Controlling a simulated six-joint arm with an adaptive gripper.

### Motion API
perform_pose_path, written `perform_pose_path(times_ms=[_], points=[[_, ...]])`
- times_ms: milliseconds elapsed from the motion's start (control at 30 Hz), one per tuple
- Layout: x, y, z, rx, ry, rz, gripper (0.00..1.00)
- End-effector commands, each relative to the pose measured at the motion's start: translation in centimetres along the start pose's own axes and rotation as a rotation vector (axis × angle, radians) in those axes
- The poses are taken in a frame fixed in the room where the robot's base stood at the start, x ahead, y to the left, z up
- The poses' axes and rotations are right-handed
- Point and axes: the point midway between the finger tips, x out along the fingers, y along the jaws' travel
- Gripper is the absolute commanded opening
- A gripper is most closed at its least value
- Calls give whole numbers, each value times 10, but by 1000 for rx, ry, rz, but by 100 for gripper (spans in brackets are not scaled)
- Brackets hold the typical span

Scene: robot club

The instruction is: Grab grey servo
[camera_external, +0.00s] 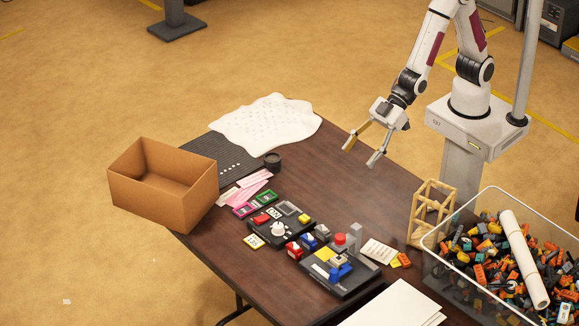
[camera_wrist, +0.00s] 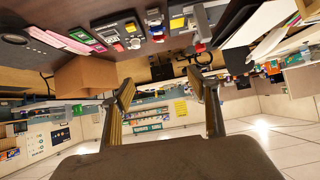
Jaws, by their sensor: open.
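A small grey block that looks like the grey servo (camera_external: 323,232) sits on the dark wooden table, beside a blue servo (camera_external: 309,242) and a red servo (camera_external: 293,251). My gripper (camera_external: 362,153) is open and empty, above the far right part of the table and well apart from the servos. Its two spread fingers also show in the wrist view (camera_wrist: 160,82).
Two black boards, one with a white knob (camera_external: 278,229) and one with a red button (camera_external: 340,239), flank the servos. An upright grey block (camera_external: 355,230) stands close by. A cardboard box (camera_external: 150,205), wooden frame (camera_external: 418,215) and clear bin (camera_external: 432,262) stand around. Table below my gripper is clear.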

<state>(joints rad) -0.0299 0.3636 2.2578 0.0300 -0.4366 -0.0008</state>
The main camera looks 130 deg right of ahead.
Motion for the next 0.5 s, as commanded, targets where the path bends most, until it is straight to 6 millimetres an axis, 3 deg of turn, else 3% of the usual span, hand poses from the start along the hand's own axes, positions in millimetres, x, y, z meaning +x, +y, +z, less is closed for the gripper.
perform_pose_path(times_ms=[500], points=[[81, -2, 39, -2, 115, 4, 60]])
